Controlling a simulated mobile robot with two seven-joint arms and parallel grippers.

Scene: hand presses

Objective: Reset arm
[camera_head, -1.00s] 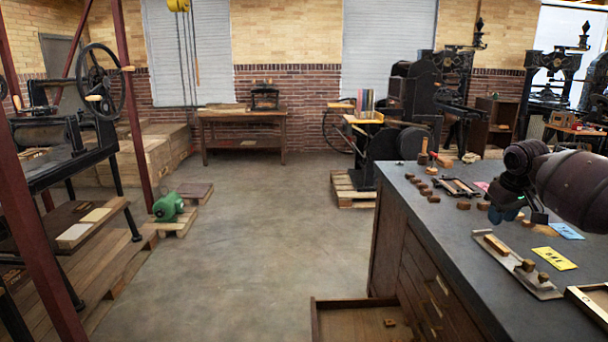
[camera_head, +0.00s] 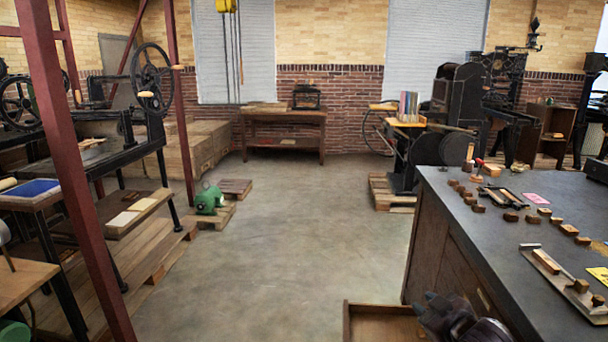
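My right gripper (camera_head: 436,309) is dark and shows at the bottom edge, right of centre. It is in front of the grey-topped cabinet (camera_head: 455,225), below its top, and overlaps the right part of the open drawer (camera_head: 360,324). Its fingers point up and to the left. I cannot tell how far apart they are, and nothing held between them is visible. The rest of my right arm is mostly cut off by the bottom edge. My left gripper and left arm are not in view.
The cabinet top holds small wooden blocks (camera_head: 511,217), a metal tray (camera_head: 566,281) and a yellow card (camera_head: 599,274). A red post (camera_head: 75,180) and a press stand at the left. A green motor (camera_head: 208,199) sits on a pallet. The middle floor (camera_head: 270,260) is clear.

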